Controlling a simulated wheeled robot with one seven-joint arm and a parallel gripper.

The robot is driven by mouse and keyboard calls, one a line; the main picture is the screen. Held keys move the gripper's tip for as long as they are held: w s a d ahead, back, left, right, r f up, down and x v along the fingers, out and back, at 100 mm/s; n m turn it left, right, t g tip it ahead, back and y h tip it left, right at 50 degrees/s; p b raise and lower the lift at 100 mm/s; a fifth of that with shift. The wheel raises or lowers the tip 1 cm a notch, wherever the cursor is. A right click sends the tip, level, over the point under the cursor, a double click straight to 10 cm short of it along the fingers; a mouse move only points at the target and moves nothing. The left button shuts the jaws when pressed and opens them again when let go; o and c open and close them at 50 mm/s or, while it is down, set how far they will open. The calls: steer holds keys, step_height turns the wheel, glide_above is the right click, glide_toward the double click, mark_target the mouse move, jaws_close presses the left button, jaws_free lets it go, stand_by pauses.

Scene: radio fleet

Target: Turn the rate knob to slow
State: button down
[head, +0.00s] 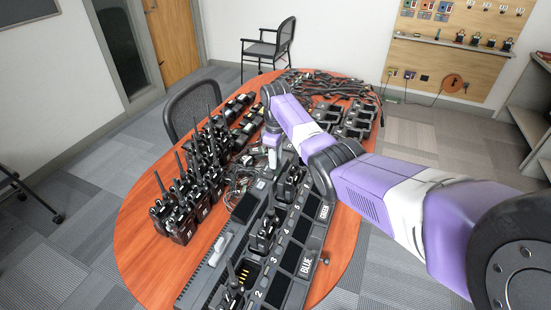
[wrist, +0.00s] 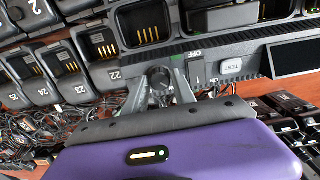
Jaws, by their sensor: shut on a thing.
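A dark round knob (wrist: 158,77) sits on the grey charger panel (wrist: 232,68) in the wrist view. My gripper (wrist: 162,90) has its two grey fingers around this knob and is shut on it. I cannot read a slow mark or the knob's pointing direction. In the head view my gripper (head: 272,158) reaches down at the far end of the long charger rack (head: 207,278), and the knob cannot be made out there.
Upright radios (head: 185,200) with antennas crowd the table's left side. Cables (head: 243,178) lie beside my gripper. Numbered charging slots (wrist: 140,25) line the panel above the knob in the wrist view. Bare orange table (head: 345,235) shows at the right.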

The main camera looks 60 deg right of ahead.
steer(key=shift+r, duration=0.1)
steer(key=c, duration=1)
jaws_free()
steer(key=shift+c, duration=0.2)
steer(key=shift+r+b, duration=0.35)
steer(key=shift+r, duration=3.5)
